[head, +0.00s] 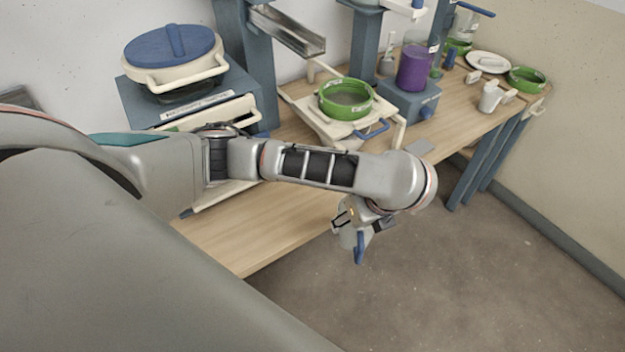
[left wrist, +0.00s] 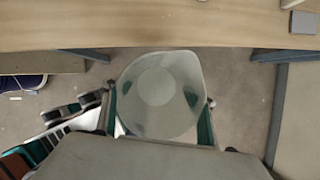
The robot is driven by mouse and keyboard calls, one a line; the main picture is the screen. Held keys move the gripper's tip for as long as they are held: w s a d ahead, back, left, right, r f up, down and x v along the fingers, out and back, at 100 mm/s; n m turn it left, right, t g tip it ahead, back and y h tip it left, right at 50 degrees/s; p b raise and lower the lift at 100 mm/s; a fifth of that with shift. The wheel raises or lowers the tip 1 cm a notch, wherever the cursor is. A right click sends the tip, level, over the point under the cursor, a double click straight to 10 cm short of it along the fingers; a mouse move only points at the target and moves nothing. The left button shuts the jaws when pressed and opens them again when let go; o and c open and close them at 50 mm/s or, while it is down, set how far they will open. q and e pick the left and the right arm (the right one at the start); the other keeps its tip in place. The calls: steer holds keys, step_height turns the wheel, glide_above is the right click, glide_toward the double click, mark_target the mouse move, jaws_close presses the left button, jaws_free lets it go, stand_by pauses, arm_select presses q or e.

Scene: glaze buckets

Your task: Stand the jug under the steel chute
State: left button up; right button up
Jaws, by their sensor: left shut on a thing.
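My left gripper (head: 358,238) is shut on a pale grey, round jug (left wrist: 160,88), held in front of the table's front edge, above the floor. In the left wrist view I look into the jug's open top; it looks empty, and the fingers of the left gripper (left wrist: 158,122) are on either side of it. In the head view the arm and gripper hide most of the jug. The steel chute (head: 287,32) slopes down from a blue-grey post at the back of the table. My right gripper is not in view.
A green sieve or bowl (head: 346,99) sits on a cream stand with a blue handle, below and right of the chute. A blue-lidded bucket (head: 172,57) stands left. The front tabletop (head: 262,222) is clear.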

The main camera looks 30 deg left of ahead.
arm_select(q)
steer(key=s+a+f+m+t+h, duration=0.2)
steer(key=a+m, duration=0.4)
steer(key=a, duration=0.8)
steer(key=shift+m, duration=0.3)
steer(key=shift+w+a+f, duration=0.6)
steer(key=shift+w+a, duration=0.5)
steer(key=shift+w, duration=1.55)
steer(key=shift+w+a+f, duration=0.6)
steer(key=shift+w+a, duration=0.45)
steer(key=shift+w, duration=1.6)
steer(key=shift+w+a+f, duration=0.6)
steer(key=shift+w+a, duration=0.5)
steer(key=shift+w, duration=1.55)
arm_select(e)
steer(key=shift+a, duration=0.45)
arm_select(q)
steer(key=shift+f+g, duration=0.1)
steer(key=shift+g, duration=0.2)
steer(key=o, duration=0.9)
steer(key=shift+c, duration=0.2)
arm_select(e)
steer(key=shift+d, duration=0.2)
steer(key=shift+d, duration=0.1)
